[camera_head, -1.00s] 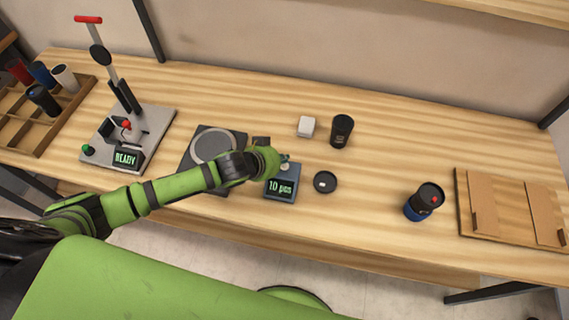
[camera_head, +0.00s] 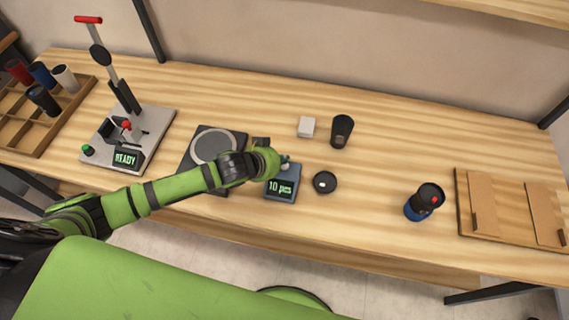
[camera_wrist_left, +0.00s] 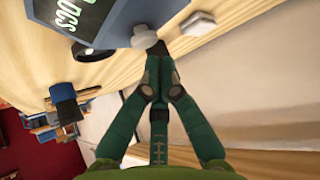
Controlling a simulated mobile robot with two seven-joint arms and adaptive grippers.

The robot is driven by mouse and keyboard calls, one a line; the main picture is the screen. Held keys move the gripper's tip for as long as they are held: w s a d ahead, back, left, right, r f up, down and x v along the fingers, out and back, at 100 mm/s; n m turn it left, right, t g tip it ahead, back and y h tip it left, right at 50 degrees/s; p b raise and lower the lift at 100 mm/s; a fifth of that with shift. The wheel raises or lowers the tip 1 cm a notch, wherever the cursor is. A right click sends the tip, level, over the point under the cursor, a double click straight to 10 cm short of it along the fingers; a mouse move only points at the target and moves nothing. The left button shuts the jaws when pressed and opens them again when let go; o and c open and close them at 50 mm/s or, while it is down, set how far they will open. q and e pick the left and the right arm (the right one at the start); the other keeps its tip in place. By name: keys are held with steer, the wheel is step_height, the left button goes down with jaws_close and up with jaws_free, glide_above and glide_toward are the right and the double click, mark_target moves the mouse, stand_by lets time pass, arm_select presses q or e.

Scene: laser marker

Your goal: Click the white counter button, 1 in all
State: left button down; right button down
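The counter is a blue-grey box (camera_head: 281,190) near the front of the table, with a display reading "10 pcs". In the left wrist view, the box (camera_wrist_left: 110,22) fills the top left, and its pale white button (camera_wrist_left: 144,37) stands out from it. My left gripper (camera_head: 281,160) is over the counter's back edge and partly hides the button. In the left wrist view, my left gripper's fingers (camera_wrist_left: 157,52) are together and empty, with their tips right at the button. I cannot tell whether they touch it. My right gripper is not in view.
A black lid (camera_head: 325,182) lies right of the counter. A white block (camera_head: 307,127) and black cup (camera_head: 342,131) stand behind it. A dark plate with a round disc (camera_head: 212,146) and a press (camera_head: 150,125) are left.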

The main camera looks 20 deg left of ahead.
arm_select(q)
steer(key=shift+f, duration=0.35)
steer(key=shift+f+b, duration=0.3)
steer(key=shift+f, duration=0.2)
stand_by(0.6)
steer(key=shift+r, duration=0.1)
steer(key=shift+r+p, duration=0.8)
steer(key=shift+p, duration=0.25)
steer(key=shift+r, duration=0.1)
step_height(320, 180, up, 5)
steer(key=p, duration=0.5)
stand_by(0.5)
